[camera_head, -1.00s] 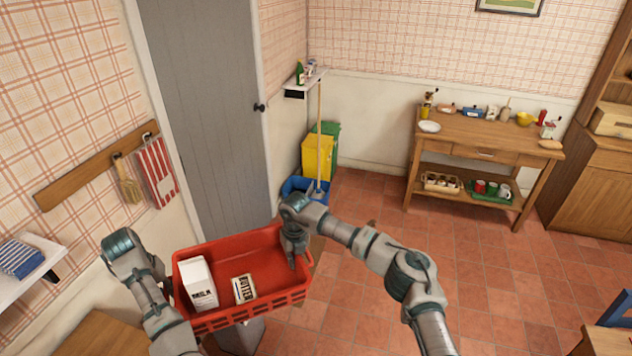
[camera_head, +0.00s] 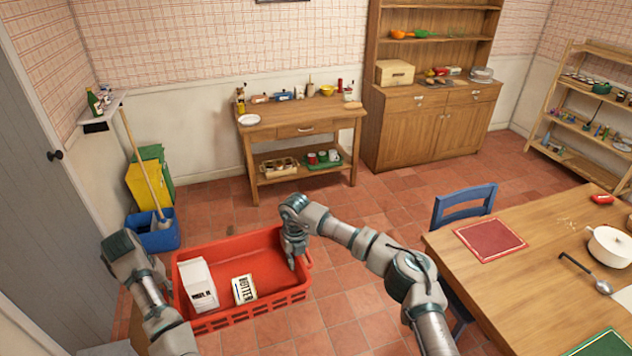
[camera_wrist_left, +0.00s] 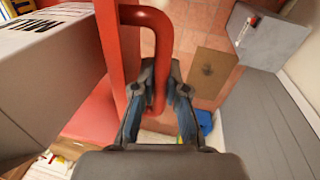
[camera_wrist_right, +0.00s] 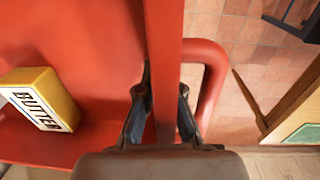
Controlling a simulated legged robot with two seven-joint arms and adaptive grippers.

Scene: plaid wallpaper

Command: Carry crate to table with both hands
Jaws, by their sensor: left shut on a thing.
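The red crate (camera_head: 245,318) hangs level in front of me at the lower left of the head view. A white milk carton (camera_head: 200,285) and a yellow-and-white butter pack (camera_head: 244,289) are inside it. My left gripper (camera_wrist_left: 161,80) is shut on the handle at the crate's left end; my arm mostly hides it in the head view. My right gripper (camera_head: 291,262) is at the crate's right end. A large wooden table (camera_head: 500,290) stands at the right.
On the table are a red mat (camera_head: 491,240), a white pot (camera_head: 610,246), a ladle (camera_head: 585,272) and a green mat (camera_head: 603,343). A blue chair (camera_head: 466,208) stands at its far left side. A side table (camera_head: 300,116) is at the back wall. Tiled floor lies open between.

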